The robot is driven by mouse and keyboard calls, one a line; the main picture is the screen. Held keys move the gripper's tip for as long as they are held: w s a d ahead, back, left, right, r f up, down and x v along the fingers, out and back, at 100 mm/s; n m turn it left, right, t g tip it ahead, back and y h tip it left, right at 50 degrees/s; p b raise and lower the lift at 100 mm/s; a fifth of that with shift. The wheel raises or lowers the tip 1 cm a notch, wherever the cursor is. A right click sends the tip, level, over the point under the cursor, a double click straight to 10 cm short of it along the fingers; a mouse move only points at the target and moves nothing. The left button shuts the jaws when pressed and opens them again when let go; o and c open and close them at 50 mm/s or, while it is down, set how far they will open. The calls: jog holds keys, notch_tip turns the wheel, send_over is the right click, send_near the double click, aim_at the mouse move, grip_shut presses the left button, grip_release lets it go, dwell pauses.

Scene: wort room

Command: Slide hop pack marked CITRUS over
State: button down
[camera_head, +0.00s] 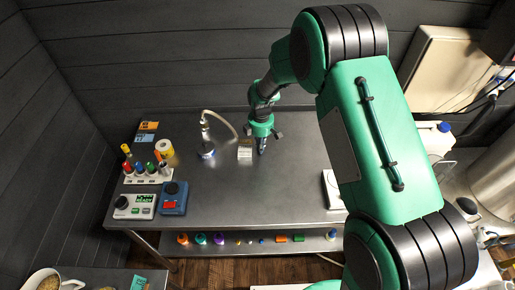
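A small pale pack (244,151) with a yellowish band lies on the steel table (250,186), near its middle. Its lettering is too small to read, so I cannot tell whether it is marked CITRUS. My gripper (262,148) points down just to the right of this pack, close to the table top. From this view I cannot tell whether it touches the pack. The fingers are dark and small here, and whether they are open or shut does not show.
The table's front middle is clear.

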jog(key=d, duration=0.2)
jog(key=shift+d, duration=0.3)
notch_tip(320, 180, up, 10)
jog(key=p, duration=0.1)
dwell(0.4)
